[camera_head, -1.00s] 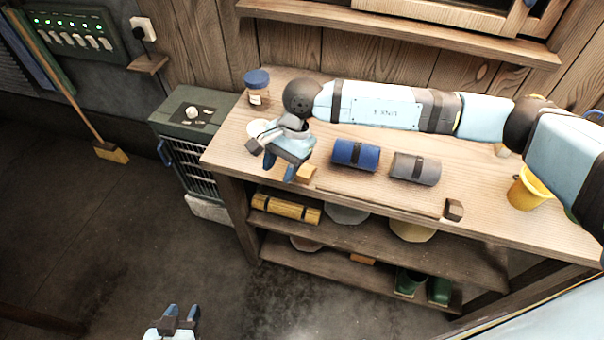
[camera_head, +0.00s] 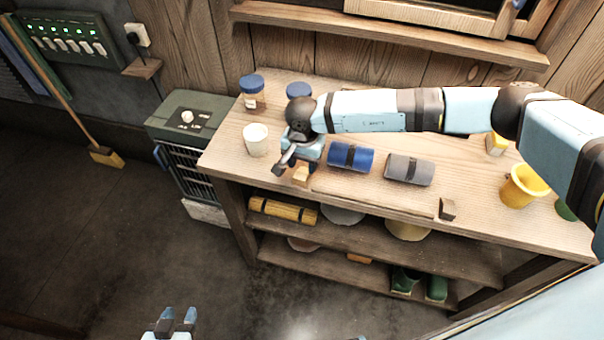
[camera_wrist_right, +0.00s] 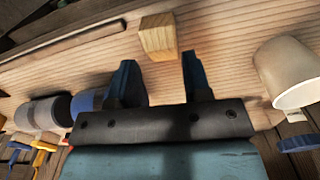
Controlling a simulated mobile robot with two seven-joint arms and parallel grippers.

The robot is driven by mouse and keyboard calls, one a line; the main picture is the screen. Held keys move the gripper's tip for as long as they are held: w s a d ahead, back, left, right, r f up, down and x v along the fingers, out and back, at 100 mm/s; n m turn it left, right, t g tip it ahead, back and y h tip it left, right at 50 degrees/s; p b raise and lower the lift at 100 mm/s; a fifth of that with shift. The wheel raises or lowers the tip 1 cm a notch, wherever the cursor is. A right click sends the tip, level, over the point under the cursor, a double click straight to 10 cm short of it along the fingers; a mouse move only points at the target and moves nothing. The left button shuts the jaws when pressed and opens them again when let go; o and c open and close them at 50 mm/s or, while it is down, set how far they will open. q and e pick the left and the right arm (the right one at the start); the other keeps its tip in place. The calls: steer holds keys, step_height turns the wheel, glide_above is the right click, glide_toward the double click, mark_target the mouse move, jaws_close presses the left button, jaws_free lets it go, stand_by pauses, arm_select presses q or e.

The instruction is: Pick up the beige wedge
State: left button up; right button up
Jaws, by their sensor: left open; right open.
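The beige wedge (camera_head: 301,176) is a small wooden block near the front edge of the workbench top (camera_head: 240,165), at the left end of a thin wooden strip. My right gripper (camera_head: 296,164) is open just behind and above it in the head view, partly covering it. In the right wrist view the beige wedge (camera_wrist_right: 158,38) lies just beyond the open fingertips (camera_wrist_right: 158,62), roughly centred between them. No contact shows. My left gripper (camera_head: 177,318) is open and empty at the bottom of the head view, away from the bench.
A pale cup (camera_head: 256,140) stands left of my right gripper. A blue roll (camera_head: 351,157) and a grey roll (camera_head: 409,170) lie to its right. Blue-lidded jars (camera_head: 252,95) stand behind. A dark wedge (camera_head: 447,209) and a yellow bucket (camera_head: 522,187) are further right.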

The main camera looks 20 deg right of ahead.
mark_target(302, 172)
step_height(302, 172, down, 5)
steer(key=shift+a+r+p, duration=0.1)
steer(key=shift+r+p, duration=0.1)
steer(key=shift+p, duration=0.45)
steer(key=shift+c, duration=0.4)
steer(key=c, duration=0.5)
steer(key=shift+r, duration=0.1)
